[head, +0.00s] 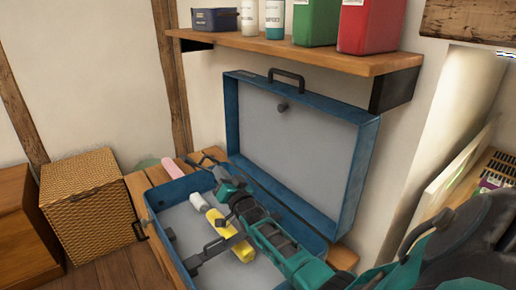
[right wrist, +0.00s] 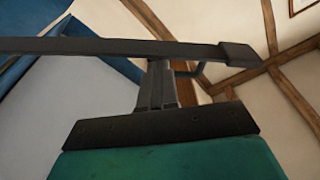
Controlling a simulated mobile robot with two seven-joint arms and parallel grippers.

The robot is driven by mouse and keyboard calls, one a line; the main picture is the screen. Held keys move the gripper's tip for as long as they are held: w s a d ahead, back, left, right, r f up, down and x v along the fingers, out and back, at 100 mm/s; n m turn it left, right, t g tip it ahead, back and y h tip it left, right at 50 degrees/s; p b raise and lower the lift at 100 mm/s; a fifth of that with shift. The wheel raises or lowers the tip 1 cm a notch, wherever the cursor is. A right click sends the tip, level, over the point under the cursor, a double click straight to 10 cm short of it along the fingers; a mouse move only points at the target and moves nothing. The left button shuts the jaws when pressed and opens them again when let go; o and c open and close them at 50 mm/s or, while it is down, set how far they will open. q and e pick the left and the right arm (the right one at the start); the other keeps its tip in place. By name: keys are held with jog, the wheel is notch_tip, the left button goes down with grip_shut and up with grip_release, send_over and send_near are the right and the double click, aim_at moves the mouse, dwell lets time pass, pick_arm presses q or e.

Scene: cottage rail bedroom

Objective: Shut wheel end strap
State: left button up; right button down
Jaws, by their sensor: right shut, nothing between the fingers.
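A blue case stands open on a slatted wooden bench, its lid (head: 300,140) upright and its tray (head: 152,215) in front. My right gripper (head: 219,173) is shut and empty above the tray's back side, near the lid's left end. In the right wrist view its closed fingers (right wrist: 157,85) are just under a long dark strap (right wrist: 100,47) with a block at its end; contact cannot be told. Another dark strap (head: 215,247) is raised over the tray's front part. Which is the wheel end strap is unclear. My arm hides part of the tray.
A wooden shelf (head: 280,50) with boxes and bottles hangs above the lid. A wicker box (head: 85,205) stands left of the bench (head: 345,257). Wall lies close behind.

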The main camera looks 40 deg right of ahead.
jog(key=shift+w+a+f+b, duration=0.1)
jog(key=shift+a+f+b, duration=0.25)
jog(key=shift+a+f, duration=0.65)
